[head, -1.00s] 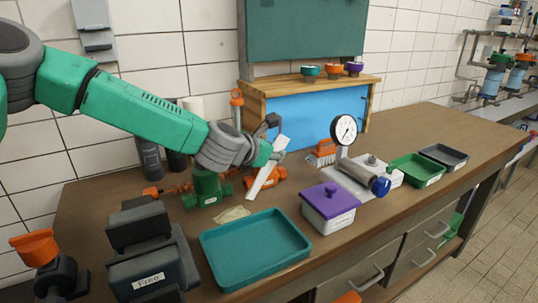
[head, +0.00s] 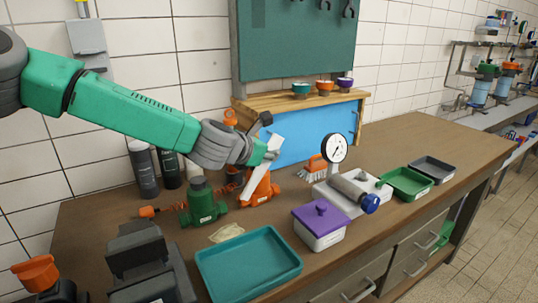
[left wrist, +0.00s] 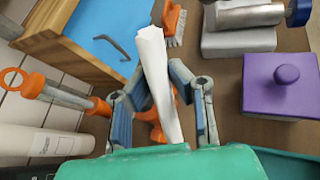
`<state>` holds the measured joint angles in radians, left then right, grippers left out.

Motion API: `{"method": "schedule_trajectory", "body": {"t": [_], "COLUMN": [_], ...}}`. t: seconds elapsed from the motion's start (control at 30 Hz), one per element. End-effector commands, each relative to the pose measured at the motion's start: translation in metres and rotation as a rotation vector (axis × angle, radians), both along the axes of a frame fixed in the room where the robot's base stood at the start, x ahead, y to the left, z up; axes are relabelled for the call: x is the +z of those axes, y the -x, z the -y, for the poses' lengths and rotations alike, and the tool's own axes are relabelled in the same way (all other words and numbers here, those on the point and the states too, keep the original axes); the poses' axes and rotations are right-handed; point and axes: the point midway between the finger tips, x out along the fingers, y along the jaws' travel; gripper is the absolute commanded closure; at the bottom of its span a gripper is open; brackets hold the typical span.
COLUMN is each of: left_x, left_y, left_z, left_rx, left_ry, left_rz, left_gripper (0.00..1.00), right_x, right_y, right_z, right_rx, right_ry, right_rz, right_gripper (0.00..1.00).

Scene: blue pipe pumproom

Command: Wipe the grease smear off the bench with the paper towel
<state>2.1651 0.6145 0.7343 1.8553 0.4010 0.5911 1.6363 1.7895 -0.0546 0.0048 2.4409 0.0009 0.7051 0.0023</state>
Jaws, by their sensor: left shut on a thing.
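A white folded paper towel (head: 266,163) is held upright but tilted in my left gripper (head: 268,148), above the back of the bench (head: 400,160). In the left wrist view the towel (left wrist: 153,55) stands out between the fingers of the gripper (left wrist: 165,92). A pale yellowish patch, seemingly the grease smear (head: 227,232), lies on the bench between the green valve (head: 203,205) and the teal tray (head: 248,265). The towel is up and to the right of the patch, clear of it. My right gripper is not in view.
An orange fitting (head: 260,190) stands below the gripper. A purple-lidded box (head: 320,222), a gauge (head: 335,148) on its block, and green (head: 405,183) and dark (head: 435,168) trays stand to the right. A dark vise-like block (head: 145,265) is front left.

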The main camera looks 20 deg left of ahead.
Motion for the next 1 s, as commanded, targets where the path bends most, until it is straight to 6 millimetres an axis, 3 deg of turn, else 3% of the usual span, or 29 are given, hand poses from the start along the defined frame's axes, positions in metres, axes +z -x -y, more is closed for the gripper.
{"method": "schedule_trajectory", "body": {"t": [0.37, 0.7, 1.0], "left_x": [0.004, 0.033, 0.032], "left_y": [0.0, 0.0, 0.0], "left_z": [-0.001, -0.001, -0.001], "left_rx": [0.0, 0.0, -0.001], "left_ry": [0.001, 0.002, 0.0], "left_rz": [0.0, 0.002, 0.0], "left_gripper": [1.0, 1.0, 1.0], "right_x": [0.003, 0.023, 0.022], "right_y": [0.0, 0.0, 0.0], "right_z": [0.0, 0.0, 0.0], "right_rx": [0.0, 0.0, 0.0], "right_ry": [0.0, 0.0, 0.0], "right_rz": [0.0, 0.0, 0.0], "right_gripper": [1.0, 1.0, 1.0]}}
